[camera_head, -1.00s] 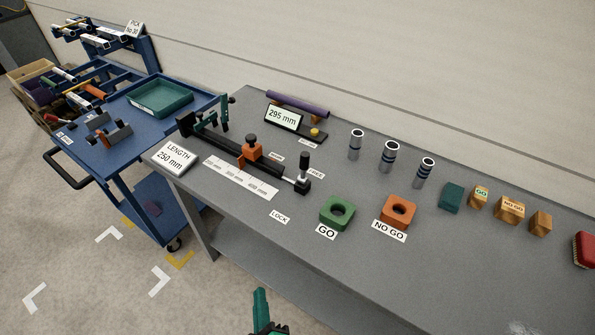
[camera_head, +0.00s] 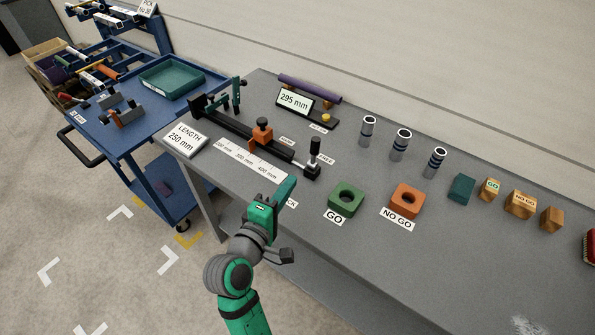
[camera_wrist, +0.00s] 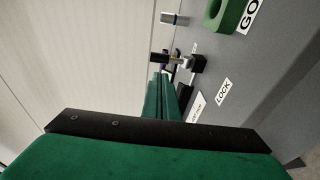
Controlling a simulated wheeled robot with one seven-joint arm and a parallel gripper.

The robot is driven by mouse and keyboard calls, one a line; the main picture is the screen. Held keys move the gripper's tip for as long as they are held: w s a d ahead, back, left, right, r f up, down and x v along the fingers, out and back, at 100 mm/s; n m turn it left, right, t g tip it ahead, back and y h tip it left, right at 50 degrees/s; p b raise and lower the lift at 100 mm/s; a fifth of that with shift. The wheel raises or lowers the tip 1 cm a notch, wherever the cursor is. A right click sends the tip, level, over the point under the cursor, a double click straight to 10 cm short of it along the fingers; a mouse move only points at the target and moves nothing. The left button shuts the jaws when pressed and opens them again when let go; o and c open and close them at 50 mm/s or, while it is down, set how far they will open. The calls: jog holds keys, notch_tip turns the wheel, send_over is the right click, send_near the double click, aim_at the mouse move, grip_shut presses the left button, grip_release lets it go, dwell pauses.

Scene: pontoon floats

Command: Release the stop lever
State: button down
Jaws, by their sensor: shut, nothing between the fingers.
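The stop lever (camera_head: 315,148), a black grip on a silver stem, stands roughly upright at the right end of the dark rail (camera_head: 225,123). In the wrist view the lever (camera_wrist: 161,58) appears just beyond my fingertips. An orange stop block (camera_head: 261,134) with a black knob sits on the rail. A FREE label (camera_head: 326,159) lies behind the lever. The LOCK label (camera_wrist: 224,91) lies in front, mostly hidden by my gripper in the head view. My gripper (camera_head: 289,184) is shut and empty, in front of the lever, apart from it in the head view.
A scale strip (camera_head: 250,161) lies along the rail. A green GO ring block (camera_head: 345,198) and an orange NO GO block (camera_head: 405,201) sit to the right. A 295 mm display (camera_head: 294,101) stands behind. The bench front right is clear.

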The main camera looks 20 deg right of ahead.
aim_at(314, 149)
jog(key=x, duration=1.3)
